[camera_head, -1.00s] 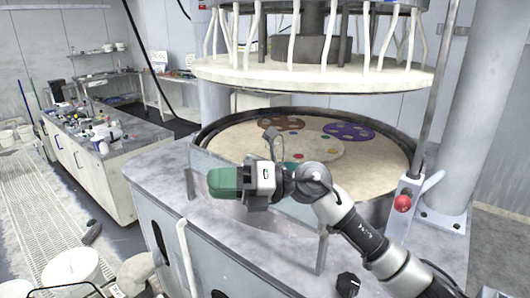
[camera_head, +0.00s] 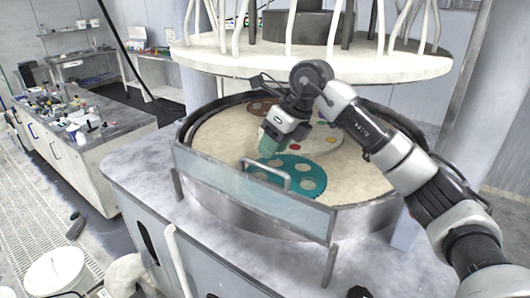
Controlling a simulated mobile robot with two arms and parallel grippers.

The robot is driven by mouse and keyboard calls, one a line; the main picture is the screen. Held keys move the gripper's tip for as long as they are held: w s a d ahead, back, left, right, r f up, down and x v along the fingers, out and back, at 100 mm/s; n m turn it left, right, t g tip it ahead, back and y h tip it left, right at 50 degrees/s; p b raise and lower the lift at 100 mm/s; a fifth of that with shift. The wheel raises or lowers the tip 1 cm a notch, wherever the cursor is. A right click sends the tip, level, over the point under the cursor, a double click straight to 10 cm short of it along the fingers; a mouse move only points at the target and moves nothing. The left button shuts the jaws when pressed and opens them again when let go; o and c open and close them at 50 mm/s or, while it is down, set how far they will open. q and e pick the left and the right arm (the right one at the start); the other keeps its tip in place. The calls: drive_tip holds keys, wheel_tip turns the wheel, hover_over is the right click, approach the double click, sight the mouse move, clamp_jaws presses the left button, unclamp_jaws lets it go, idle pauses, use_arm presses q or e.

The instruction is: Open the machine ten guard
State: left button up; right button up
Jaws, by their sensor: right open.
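The guard (camera_head: 225,185) is a clear, pale blue panel at the front of the round polishing machine. It stands between two grey posts, across the front rim. A grey bar handle (camera_head: 266,171) sits on its upper edge. My right gripper (camera_head: 269,146), with green fingers, is open and empty. It points down over the platen bed, behind the guard and its handle in this view, and seems apart from the handle. My left gripper is not in view.
The sandy platen bed (camera_head: 220,137) carries a teal disc (camera_head: 312,178) and a brown disc. A cluttered bench (camera_head: 100,152) stands at left.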

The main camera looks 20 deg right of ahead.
drive_tip(key=x, duration=0.2)
drive_tip(key=w+p+x, duration=0.1)
drive_tip(key=x, duration=0.1)
drive_tip(key=shift+f, duration=0.25)
drive_tip(key=shift+a, duration=0.1)
drive_tip(key=shift+f, duration=0.1)
drive_tip(key=shift+c, duration=1.7)
clamp_jaws()
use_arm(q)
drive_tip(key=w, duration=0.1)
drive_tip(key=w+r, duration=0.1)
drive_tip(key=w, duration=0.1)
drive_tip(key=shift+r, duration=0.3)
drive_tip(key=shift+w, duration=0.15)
